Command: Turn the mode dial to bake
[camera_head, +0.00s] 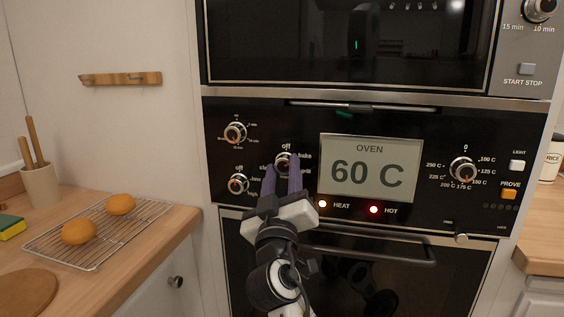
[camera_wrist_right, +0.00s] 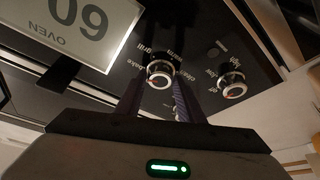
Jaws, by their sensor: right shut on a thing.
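The mode dial (camera_head: 283,160) is a round silver knob on the black oven panel, with "off" above it and "bake" to its upper right. It also shows in the wrist view (camera_wrist_right: 160,75), where the lettering is upside down. My right gripper (camera_head: 284,168) has its two purple fingers on either side of this dial and is shut on it. The fingers hide part of the dial and some labels, and I cannot tell exactly where its pointer is. My left gripper is not in view.
The oven display (camera_head: 370,168) reads 60 C, with lit HEAT and HOT lamps below. Other dials sit at the left (camera_head: 238,184) and right (camera_head: 463,170). The oven handle (camera_head: 375,250) runs below the panel. A rack with buns (camera_head: 79,231) is on the left counter.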

